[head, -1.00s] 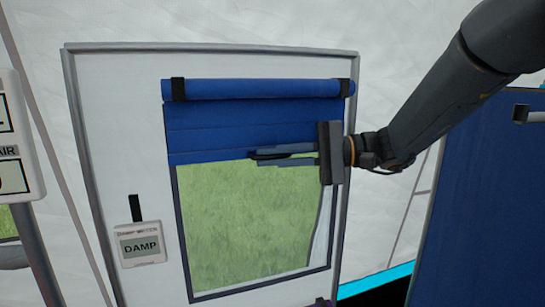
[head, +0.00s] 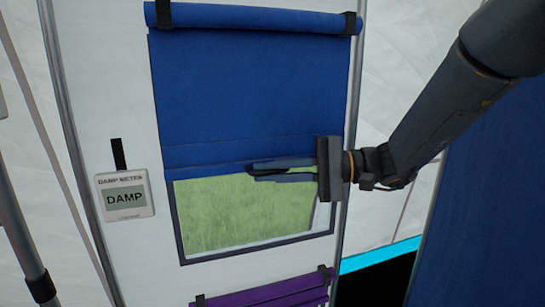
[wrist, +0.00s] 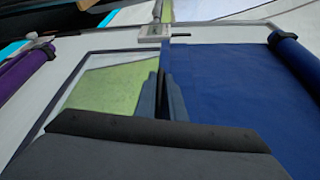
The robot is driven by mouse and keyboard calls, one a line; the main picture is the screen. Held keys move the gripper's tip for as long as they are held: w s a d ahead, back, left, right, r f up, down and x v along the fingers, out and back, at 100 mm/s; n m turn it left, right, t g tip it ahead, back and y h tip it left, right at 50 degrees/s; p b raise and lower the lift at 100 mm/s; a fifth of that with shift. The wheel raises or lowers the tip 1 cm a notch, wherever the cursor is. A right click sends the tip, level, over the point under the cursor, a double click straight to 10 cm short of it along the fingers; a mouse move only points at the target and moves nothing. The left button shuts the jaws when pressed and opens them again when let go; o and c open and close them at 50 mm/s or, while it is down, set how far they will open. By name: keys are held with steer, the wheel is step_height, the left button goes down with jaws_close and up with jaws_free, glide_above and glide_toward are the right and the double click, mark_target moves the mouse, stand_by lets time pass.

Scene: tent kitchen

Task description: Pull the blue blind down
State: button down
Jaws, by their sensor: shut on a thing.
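The blue blind (head: 235,95) hangs from its roll at the top of the window panel and covers the upper part of the window (head: 245,215). Grass shows through the uncovered lower part. My gripper (head: 252,170) reaches in from the right and is shut on the blind's bottom edge. In the wrist view the blind (wrist: 230,90) lies to the right of my gripper's fingers (wrist: 162,85), and the uncovered window (wrist: 105,90) lies to the left. The exact grip at the fingertips is partly hidden by the fingers.
A damp meter (head: 125,196) reading DAMP hangs on the white panel left of the window. A purple roll (head: 265,292) is strapped below the window; it also shows at left in the wrist view (wrist: 22,70). A blue surface (head: 485,190) stands at the right.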

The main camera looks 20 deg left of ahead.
step_height(320, 180, down, 28)
steer(key=b, duration=1.4)
steer(key=shift+f+b, duration=0.2)
steer(key=shift+b, duration=0.2)
steer(key=c, duration=2)
jaws_free()
steer(key=shift+f, duration=0.1)
steer(key=shift+o, duration=0.8)
steer(key=shift+d, duration=0.1)
steer(key=v, duration=0.7)
steer(key=shift+d, duration=0.35)
